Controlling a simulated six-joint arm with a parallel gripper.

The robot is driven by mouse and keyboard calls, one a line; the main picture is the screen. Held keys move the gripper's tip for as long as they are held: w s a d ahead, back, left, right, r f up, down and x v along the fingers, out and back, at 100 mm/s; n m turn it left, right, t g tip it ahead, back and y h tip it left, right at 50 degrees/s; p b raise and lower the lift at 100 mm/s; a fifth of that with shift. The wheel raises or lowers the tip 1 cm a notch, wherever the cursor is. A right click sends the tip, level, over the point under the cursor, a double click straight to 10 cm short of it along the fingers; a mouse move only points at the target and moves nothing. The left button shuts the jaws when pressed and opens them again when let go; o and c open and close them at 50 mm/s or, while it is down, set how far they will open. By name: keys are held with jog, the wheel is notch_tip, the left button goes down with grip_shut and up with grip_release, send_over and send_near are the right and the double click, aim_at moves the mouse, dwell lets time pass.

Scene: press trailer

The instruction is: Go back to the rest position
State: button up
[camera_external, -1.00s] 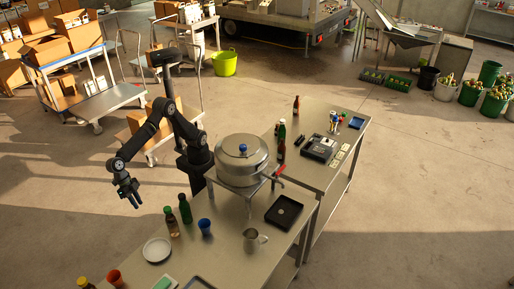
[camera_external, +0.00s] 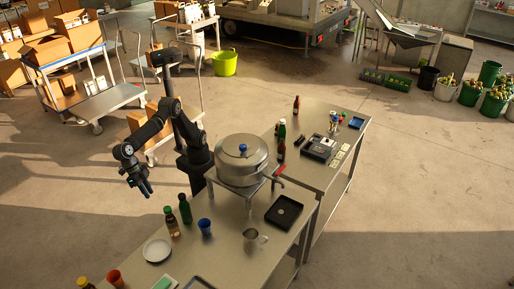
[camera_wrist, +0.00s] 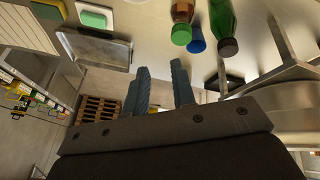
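My gripper (camera_external: 147,191) hangs off the left side of the near steel table, pointing down over the floor. In the wrist view its two fingers (camera_wrist: 160,88) stand apart with nothing between them, so it is open and empty. My arm is folded, with its elbow up beside the table. It holds no object and touches nothing that I can see.
A brown bottle (camera_external: 172,222), a green bottle (camera_external: 185,208), a blue cup (camera_external: 205,226) and a white plate (camera_external: 157,250) stand on the near table (camera_external: 225,262). A large steel pot (camera_external: 242,160) stands right of my arm. Carts (camera_external: 110,100) stand behind; floor at left is clear.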

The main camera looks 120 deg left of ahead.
jog(key=w+a+n, duration=0.1)
jog(key=w+a, duration=0.3)
jog(key=w, duration=0.6)
jog(key=shift+w+a+y, duration=0.15)
jog(key=shift+a+y, duration=0.15)
jog(key=shift+a, duration=0.1)
